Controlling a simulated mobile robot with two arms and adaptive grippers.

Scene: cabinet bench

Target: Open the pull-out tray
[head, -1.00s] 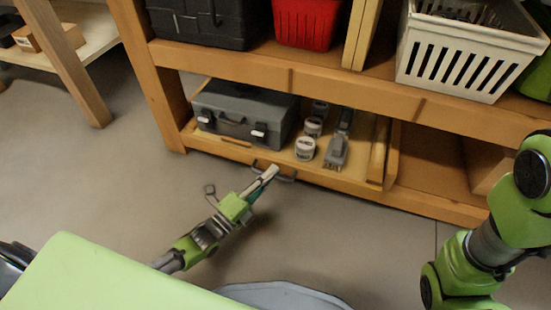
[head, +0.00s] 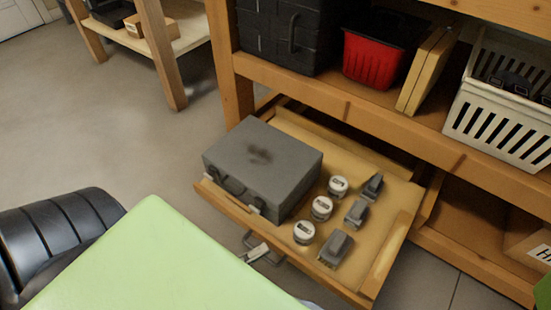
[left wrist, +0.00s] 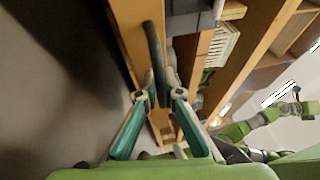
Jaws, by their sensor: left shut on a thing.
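The wooden pull-out tray (head: 388,190) stands well out of the lower bay of the bench in the head view. Its dark grey bar handle (head: 277,261) is on the front edge. My left gripper (head: 258,251) is at that handle, partly hidden behind my green body. In the left wrist view the two fingers of the left gripper (left wrist: 158,92) are closed on the handle bar (left wrist: 154,50), one on each side. My right gripper does not show.
A grey toolbox (head: 262,165), white-lidded jars (head: 321,208) and grey tools (head: 336,250) lie on the tray. The shelf above holds a black crate (head: 285,35), a red bin (head: 375,55) and a white basket (head: 505,110). A cardboard box (head: 528,240) sits lower right.

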